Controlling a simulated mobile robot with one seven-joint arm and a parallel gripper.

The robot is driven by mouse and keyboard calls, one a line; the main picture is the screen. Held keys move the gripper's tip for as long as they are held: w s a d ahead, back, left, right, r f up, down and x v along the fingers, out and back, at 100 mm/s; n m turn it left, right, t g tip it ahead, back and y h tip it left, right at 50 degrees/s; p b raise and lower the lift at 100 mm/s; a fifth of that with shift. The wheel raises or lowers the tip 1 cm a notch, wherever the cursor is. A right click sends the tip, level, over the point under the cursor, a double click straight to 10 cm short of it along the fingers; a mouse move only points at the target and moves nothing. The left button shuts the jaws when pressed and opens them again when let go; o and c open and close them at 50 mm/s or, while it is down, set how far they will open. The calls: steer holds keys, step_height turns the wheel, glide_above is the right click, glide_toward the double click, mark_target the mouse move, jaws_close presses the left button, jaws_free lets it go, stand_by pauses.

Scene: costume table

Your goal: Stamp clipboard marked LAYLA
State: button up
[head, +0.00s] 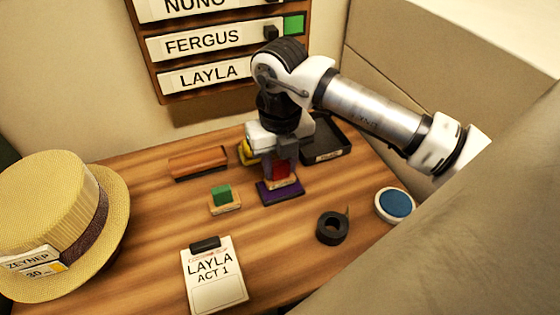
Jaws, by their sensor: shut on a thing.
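The clipboard marked LAYLA ACT 1 (214,282) lies on the table at the front, its dark clip at the top edge. My gripper (281,163) points down behind it and to the right. It is shut on a red stamp (281,172) with a pale wooden base. The stamp is over a purple pad (267,195) and seems to rest on it; I cannot tell if they touch. A green stamp (221,195) on a wooden base stands left of the purple pad. A small yellow thing (246,152) is partly hidden beside my gripper.
A brown block (198,162) and a black tray (338,137) are at the back. A tape roll (332,229) and a round blue pad (395,204) lie right. A straw hat (58,220) fills the left. A name board (161,63) hangs behind. Bare wood surrounds the clipboard.

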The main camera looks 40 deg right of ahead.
steer(key=shift+f+b, duration=0.6)
steer(key=shift+b, duration=0.4)
stand_by(2.2)
steer(key=shift+r, duration=0.1)
steer(key=shift+r+p, duration=1.6)
steer(key=shift+r, duration=1.9)
steer(key=shift+a, duration=0.15)
